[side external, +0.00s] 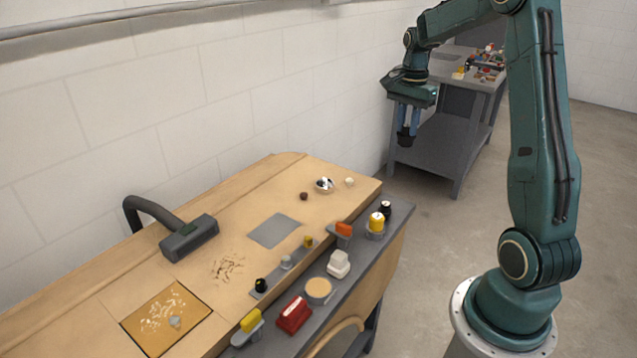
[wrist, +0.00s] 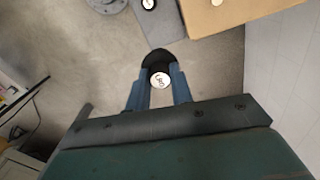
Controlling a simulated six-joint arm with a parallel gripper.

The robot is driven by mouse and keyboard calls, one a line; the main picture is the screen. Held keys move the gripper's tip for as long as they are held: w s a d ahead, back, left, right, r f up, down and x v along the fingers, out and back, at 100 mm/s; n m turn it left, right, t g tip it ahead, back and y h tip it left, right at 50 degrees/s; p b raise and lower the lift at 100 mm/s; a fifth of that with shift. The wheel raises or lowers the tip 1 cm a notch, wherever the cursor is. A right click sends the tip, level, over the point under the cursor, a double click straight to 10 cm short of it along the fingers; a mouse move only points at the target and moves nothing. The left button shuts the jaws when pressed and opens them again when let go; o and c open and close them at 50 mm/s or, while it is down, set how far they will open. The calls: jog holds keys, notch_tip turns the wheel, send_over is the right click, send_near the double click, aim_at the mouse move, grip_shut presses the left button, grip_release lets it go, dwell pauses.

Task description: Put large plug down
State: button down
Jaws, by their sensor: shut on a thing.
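My gripper (side external: 408,127) hangs in the air past the right end of the workbench, pointing down. Its blue fingers are shut on a black plug (side external: 405,140), which is held upright or nearly so, well clear of any surface. In the wrist view the plug (wrist: 153,58) sits between the fingertips (wrist: 158,88), with a round white marked face (wrist: 160,79) showing. Bare floor lies below it in that view. The workbench (side external: 345,187) has a wooden top, with a grey square mat (side external: 274,231) on it.
A lower grey ledge along the bench front carries a white block (side external: 338,264), a red block (side external: 294,314), a tan round container (side external: 318,289) and a yellow-topped item (side external: 377,222). A dark hose nozzle (side external: 189,238) lies at the left. A cluttered grey table (side external: 455,123) stands behind my gripper.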

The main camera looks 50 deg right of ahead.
jog(key=shift+w+r, duration=0.1)
jog(key=shift+w, duration=0.55)
jog(key=w+a+r, duration=0.2)
jog(key=w+a, duration=0.2)
jog(key=w, duration=0.5)
jog(key=w+a+r, duration=0.1)
jog(key=w+a, duration=0.4)
jog(key=w, duration=0.3)
jog(key=shift+w+r, duration=0.35)
jog(key=shift+r, duration=0.05)
jog(key=shift+f, duration=0.1)
notch_tip(320, 180, down, 20)
jog(key=shift+r, duration=0.15)
jog(key=shift+f, duration=0.35)
